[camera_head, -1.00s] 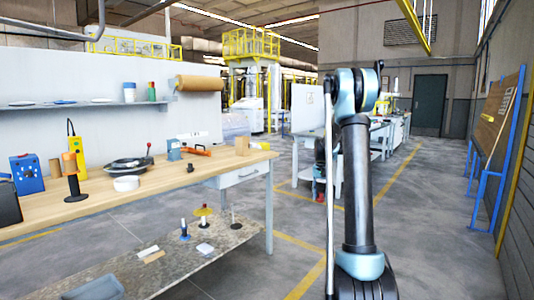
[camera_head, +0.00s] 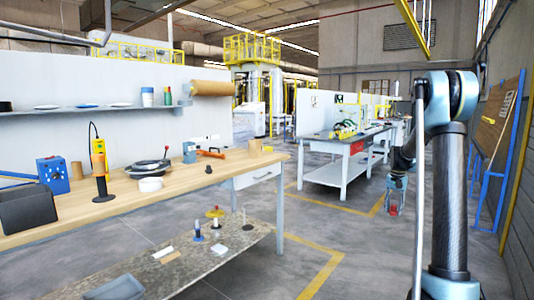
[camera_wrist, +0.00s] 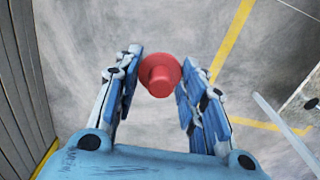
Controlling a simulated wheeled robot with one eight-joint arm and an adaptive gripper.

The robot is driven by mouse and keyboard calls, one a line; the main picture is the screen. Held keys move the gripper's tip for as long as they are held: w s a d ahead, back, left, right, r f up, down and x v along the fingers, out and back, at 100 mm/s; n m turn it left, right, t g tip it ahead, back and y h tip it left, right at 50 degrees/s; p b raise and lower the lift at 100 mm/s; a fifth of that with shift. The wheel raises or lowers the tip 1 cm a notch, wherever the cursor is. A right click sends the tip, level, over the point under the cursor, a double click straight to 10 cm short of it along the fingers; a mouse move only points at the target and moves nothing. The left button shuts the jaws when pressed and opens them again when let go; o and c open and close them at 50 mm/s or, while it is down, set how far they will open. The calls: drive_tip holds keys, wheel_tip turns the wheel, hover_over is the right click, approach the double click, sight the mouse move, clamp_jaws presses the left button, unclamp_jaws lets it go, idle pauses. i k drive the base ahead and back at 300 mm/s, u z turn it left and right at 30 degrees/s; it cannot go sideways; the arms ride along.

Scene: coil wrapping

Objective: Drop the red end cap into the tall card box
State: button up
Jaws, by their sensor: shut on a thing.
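The red end cap (camera_wrist: 160,75) sits between the fingertips of my gripper (camera_wrist: 160,62) in the wrist view, a round flange with a narrower stub. My gripper is shut on it, above bare floor. In the head view my gripper (camera_head: 396,188) hangs low beyond my arm, with a small patch of red at its lower end. A small brown box (camera_head: 254,146) stands at the far right end of the wooden bench; I cannot tell whether it is the tall card box. No other card box shows clearly.
A white-legged table (camera_head: 325,176) stands further back. Open floor lies between bench and right wall.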

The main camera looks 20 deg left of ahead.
sight(255, 159)
drive_tip(key=z, duration=0.15)
drive_tip(key=i, duration=1.75)
drive_tip(key=u, duration=0.55)
